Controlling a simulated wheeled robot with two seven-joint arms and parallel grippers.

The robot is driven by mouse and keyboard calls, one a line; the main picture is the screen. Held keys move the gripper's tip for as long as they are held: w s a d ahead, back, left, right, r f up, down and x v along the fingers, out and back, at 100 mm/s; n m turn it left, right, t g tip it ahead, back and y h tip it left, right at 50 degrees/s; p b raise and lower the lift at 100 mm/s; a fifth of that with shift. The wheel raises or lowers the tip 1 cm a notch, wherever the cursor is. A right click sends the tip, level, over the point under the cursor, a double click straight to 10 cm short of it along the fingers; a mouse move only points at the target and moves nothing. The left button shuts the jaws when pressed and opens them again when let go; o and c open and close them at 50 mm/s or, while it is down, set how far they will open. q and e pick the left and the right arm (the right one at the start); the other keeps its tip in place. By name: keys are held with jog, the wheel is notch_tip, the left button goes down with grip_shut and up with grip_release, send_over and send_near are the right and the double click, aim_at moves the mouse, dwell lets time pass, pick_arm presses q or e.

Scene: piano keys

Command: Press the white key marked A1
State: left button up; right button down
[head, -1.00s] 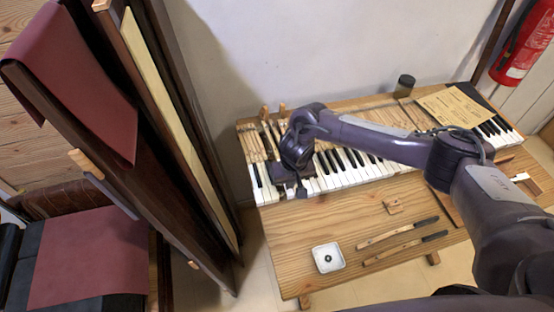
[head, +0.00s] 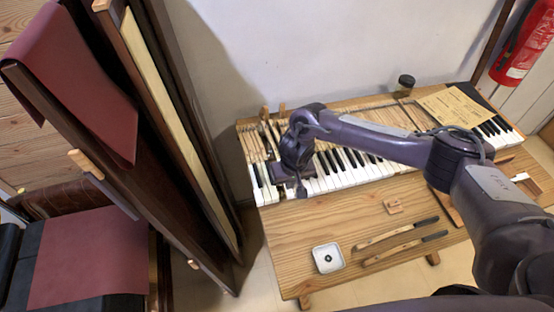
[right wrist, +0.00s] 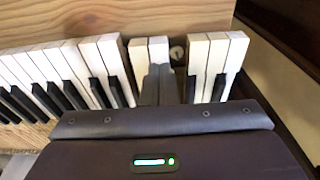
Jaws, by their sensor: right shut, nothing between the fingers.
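The piano keyboard (head: 345,168) lies along a wooden bench, its white and black keys facing me. My right gripper (head: 300,192) points down at the front of the white keys near the keyboard's left end. In the right wrist view its fingers (right wrist: 158,85) are shut and empty, over a white key (right wrist: 158,50) beside a gap in the row. Whether the fingertips touch that key I cannot tell. No A1 mark is readable on any key. Part of the keys is hidden by my arm and gripper. My left gripper is not in view.
A dark jar (head: 406,82) stands behind. A tall dark wooden panel (head: 185,150) stands close at the left.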

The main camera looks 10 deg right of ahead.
jog(key=shift+f, duration=0.15)
dwell(0.3)
jog(key=shift+f+b, duration=0.4)
jog(key=shift+f, duration=0.65)
notch_tip(320, 180, up, 9)
jog(key=p, duration=1.1)
jog(key=shift+p, duration=0.4)
